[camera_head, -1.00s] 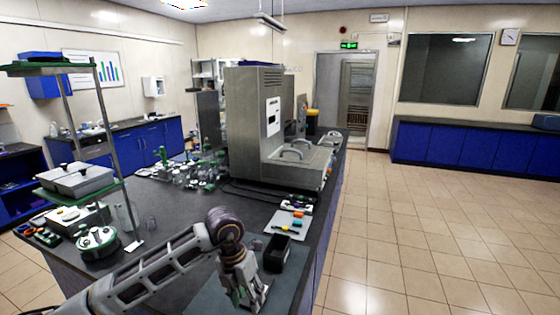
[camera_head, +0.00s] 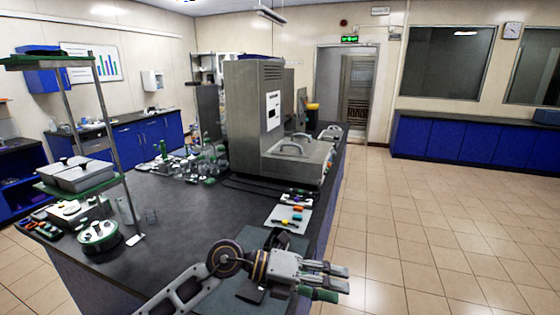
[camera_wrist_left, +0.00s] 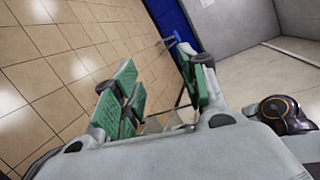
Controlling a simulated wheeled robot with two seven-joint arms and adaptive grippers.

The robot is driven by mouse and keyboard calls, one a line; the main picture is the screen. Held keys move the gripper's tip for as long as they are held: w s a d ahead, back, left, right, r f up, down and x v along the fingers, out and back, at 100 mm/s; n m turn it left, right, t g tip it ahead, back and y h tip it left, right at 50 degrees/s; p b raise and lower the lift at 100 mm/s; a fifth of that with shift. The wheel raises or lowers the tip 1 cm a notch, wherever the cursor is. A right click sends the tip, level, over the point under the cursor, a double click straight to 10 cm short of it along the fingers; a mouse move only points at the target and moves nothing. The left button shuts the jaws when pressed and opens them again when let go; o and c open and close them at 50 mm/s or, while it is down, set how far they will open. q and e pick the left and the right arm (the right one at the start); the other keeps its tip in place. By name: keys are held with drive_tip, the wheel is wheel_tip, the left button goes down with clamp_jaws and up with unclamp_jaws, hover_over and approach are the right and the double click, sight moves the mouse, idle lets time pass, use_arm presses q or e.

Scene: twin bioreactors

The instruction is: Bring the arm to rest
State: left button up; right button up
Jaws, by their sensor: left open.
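My left arm comes in from the bottom of the head view. My left gripper (camera_head: 335,284) points to the right, past the bench's right edge, with the tiled floor behind it in the picture. In the left wrist view its green-padded fingers (camera_wrist_left: 160,97) stand apart with nothing between them, and tiles show beyond. My right gripper is in neither view.
The dark bench (camera_head: 190,212) holds a large grey machine (camera_head: 250,120), a white tray with small coloured pieces (camera_head: 287,218) and a green-and-white round device (camera_head: 98,236). A dark box (camera_head: 280,239) is partly hidden behind my arm. The floor (camera_head: 420,225) at right is clear.

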use_arm(q)
wheel_tip(320, 180, up, 6)
drive_tip(key=n+t+h, duration=0.2)
drive_tip(key=h, duration=0.2)
drive_tip(key=w+a+r+n+t+y, duration=0.1)
drive_tip(key=w+a+r+n+t, duration=0.2)
drive_tip(key=w+a+n+t, duration=0.35)
drive_tip(key=w+a+r+n+t+y, duration=0.1)
drive_tip(key=w+a+r+n+t, duration=0.25)
drive_tip(key=n+t, duration=0.65)
drive_tip(key=w+a+f+n+y, duration=0.2)
drive_tip(key=a+f+n+y, duration=1.5)
drive_tip(key=a+f, duration=0.15)
drive_tip(key=s+a+f+n+g, duration=0.35)
drive_tip(key=s+f+g, duration=1.05)
drive_tip(key=s+f, duration=0.8)
drive_tip(key=s+a+f, duration=0.1)
drive_tip(key=s+f, duration=0.2)
drive_tip(key=f, duration=2.9)
drive_tip(key=s+a+f+g, duration=0.1)
drive_tip(key=s+a+f, duration=0.1)
drive_tip(key=s+f, duration=0.7)
drive_tip(key=s+a+f+g, duration=0.1)
drive_tip(key=s+a+f, duration=0.1)
drive_tip(key=s+f, duration=0.8)
drive_tip(key=s, duration=0.3)
drive_tip(key=shift+s+f+m, duration=0.3)
drive_tip(key=shift+s+m, duration=0.05)
drive_tip(key=shift+m, duration=0.05)
